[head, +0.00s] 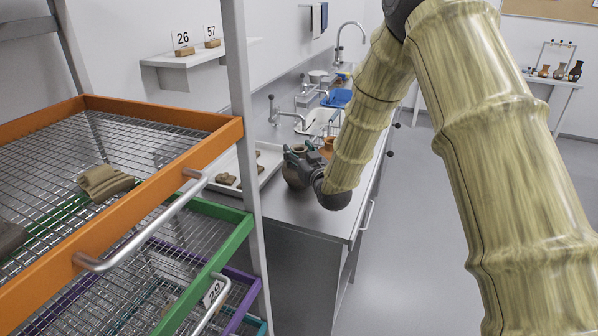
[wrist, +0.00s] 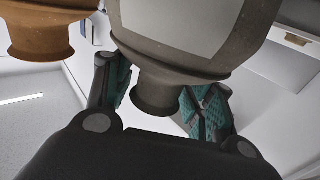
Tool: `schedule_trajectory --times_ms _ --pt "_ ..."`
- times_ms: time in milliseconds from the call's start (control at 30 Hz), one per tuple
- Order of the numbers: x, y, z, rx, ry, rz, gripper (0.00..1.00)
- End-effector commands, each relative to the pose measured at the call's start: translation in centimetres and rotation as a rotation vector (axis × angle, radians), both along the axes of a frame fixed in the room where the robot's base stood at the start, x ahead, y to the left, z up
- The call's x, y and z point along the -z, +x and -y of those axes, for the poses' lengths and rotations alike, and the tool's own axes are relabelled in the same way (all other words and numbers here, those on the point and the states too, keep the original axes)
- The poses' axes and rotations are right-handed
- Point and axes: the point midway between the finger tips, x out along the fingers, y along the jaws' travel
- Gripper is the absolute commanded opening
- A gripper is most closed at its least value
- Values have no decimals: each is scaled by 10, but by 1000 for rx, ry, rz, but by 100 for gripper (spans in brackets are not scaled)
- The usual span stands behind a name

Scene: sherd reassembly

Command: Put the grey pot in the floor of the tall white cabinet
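The grey pot (head: 295,178), dark grey-brown and rounded, stands on the steel counter beside my gripper (head: 300,154). In the wrist view the grey pot (wrist: 185,45) appears upside down and close, with a paler patch on its body and its flared rim pointing down the picture. The teal-padded fingers of my gripper (wrist: 160,100) are spread on either side of its neck. A narrow gap seems to show at the left finger; contact at the right is unclear. The pot's body hides part of the fingers. I cannot make out the tall white cabinet.
An orange-brown pot (head: 327,147) stands close beside the grey pot. A white tray (head: 268,163) with sherds lies left of it. A rack with an orange-framed mesh drawer (head: 150,185) fills the left foreground. Grey floor (head: 420,220) is clear on the right.

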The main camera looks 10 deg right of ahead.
Motion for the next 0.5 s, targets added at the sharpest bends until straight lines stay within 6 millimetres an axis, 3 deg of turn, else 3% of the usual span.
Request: schedule_trajectory --times_ms 33,233,500 --pt "0 0 0 0 0 0 38" --pt "0 0 0 0 0 0 2" --pt "0 0 0 0 0 0 0"
